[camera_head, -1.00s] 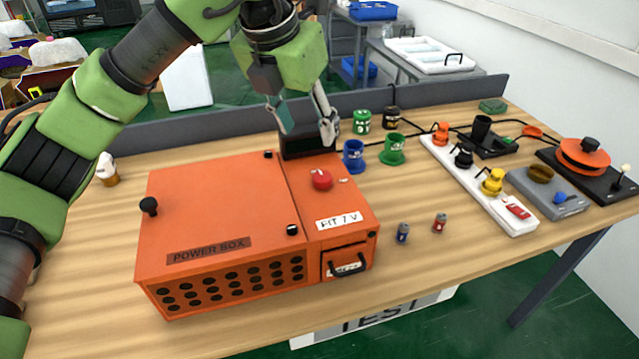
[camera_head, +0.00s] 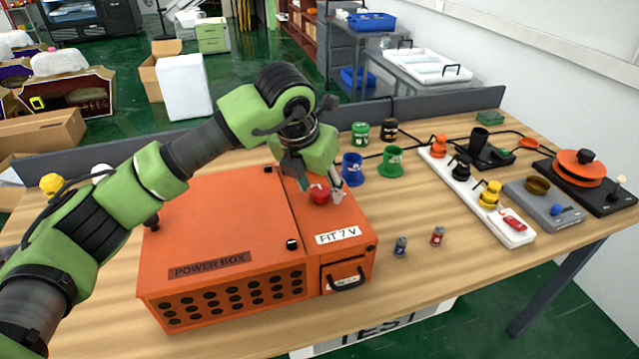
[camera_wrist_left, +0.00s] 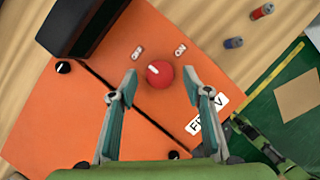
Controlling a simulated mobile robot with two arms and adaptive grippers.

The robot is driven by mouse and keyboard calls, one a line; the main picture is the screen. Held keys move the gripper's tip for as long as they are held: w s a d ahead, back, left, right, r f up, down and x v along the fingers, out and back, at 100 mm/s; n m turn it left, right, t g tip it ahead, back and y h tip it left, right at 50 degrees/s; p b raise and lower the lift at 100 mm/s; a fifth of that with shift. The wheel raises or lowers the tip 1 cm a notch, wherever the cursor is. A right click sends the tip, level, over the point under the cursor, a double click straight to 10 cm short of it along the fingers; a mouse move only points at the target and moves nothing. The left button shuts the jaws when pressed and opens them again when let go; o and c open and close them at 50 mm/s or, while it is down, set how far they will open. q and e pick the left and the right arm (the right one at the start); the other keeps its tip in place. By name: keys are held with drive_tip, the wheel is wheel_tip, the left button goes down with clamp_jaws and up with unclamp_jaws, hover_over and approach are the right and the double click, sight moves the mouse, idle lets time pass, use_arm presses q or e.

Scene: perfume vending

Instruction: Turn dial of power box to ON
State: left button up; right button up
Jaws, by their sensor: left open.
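The orange power box (camera_head: 215,225) stands on the wooden table, with its POWER BOX label on the front part of the lid. Its red round dial (camera_head: 319,194) is on the right top panel, behind the FIT 7 V label. In the left wrist view the dial (camera_wrist_left: 159,74) has a white pointer mark, and two small white labels flank it; the one on the right seems to read ON. My left gripper (camera_head: 318,188) is open, low over the dial. In the left wrist view its fingers (camera_wrist_left: 162,84) are on either side of the dial, with gaps between.
Blue (camera_head: 353,166) and green (camera_head: 390,162) cups stand right of the box. A white power strip (camera_head: 476,196) with colored plugs lies farther right. A dark block (camera_wrist_left: 85,25) adjoins the box in the wrist view.

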use_arm(q)
drive_tip(key=shift+w+f, duration=0.15)
drive_tip(key=shift+f, duration=0.15)
drive_tip(key=c, duration=1.1)
